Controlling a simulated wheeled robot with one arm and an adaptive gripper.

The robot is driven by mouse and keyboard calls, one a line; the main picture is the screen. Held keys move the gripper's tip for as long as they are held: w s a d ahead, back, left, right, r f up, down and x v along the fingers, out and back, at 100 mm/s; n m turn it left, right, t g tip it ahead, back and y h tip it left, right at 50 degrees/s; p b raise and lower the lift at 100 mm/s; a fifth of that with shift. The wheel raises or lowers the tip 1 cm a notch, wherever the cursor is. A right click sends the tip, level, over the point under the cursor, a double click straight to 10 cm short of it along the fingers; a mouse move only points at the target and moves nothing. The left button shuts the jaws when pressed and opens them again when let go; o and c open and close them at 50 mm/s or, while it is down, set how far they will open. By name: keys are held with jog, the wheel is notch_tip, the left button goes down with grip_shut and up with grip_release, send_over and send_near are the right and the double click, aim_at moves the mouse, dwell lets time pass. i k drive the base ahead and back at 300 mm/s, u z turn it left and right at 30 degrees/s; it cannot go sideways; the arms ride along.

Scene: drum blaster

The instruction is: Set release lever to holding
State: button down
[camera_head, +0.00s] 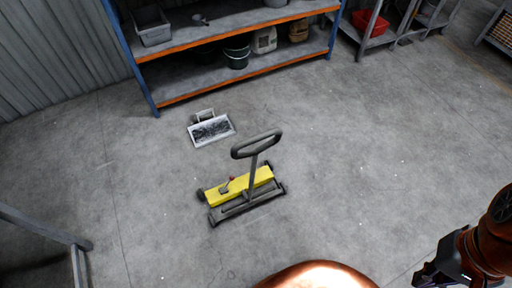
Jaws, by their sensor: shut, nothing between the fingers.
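A yellow wheeled floor sweeper (262,176) with a dark loop handle (257,145) stands on the concrete floor near the middle of the view. My gripper (428,278) is at the bottom right, partly cut off by the frame edge. It is shut and empty, well apart from the sweeper.
A grey tray of dark bits (211,130) lies on the floor behind the sweeper. A blue and orange shelf rack (240,83) with bins and buckets stands at the back. A grey metal frame (45,228) is at the left. The floor right of the sweeper is clear.

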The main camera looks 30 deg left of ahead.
aim_at(232, 178)
jog(key=i, duration=2.8)
jog(key=u, duration=4.55)
